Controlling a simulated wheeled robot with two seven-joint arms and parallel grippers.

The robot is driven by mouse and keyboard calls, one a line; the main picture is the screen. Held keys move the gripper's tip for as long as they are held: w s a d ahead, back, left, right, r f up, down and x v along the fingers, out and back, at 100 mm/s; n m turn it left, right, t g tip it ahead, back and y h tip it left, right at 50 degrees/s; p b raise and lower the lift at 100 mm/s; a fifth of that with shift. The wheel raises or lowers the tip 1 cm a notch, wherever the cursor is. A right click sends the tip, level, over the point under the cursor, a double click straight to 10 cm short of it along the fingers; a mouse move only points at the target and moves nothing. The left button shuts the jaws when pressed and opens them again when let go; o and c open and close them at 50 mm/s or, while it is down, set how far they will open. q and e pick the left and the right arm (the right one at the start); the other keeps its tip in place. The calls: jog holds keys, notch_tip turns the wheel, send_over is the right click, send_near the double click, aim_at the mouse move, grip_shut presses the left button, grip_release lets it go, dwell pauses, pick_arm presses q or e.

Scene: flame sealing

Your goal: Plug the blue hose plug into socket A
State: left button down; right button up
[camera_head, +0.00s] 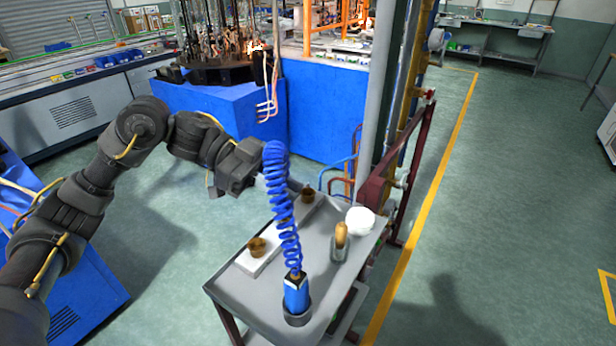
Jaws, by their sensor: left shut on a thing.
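A blue coiled hose (284,215) rises from a blue cylinder (296,295) standing in a dark ring on the grey cart (232,291). My left gripper (263,181) is above the far left part of the cart, shut at the upper end of the hose. The coil covers its fingertips and the blue plug there. Two brass-coloured sockets show: one (258,247) on a white block at the cart's left edge, one (307,193) on a block farther back, right of and below the gripper. No letters are readable on either. My right gripper is out of view.
A wooden-handled piece (341,236) stands in a grey holder on the cart's right, with a white round object (360,220) behind it. A red metal frame and a post rise beyond the cart's right edge. The cart's front left surface is bare.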

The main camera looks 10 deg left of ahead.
pick_arm(q)
jog(key=a+f+n+t+p, duration=0.4)
jog(key=a+t+p, duration=0.3)
jog(key=a+p, duration=0.3)
jog(key=shift+s+a+f+n+y+p, duration=0.25)
jog(key=shift+s+f+n+y+p, duration=0.1)
jog(key=shift+n+p, duration=0.7)
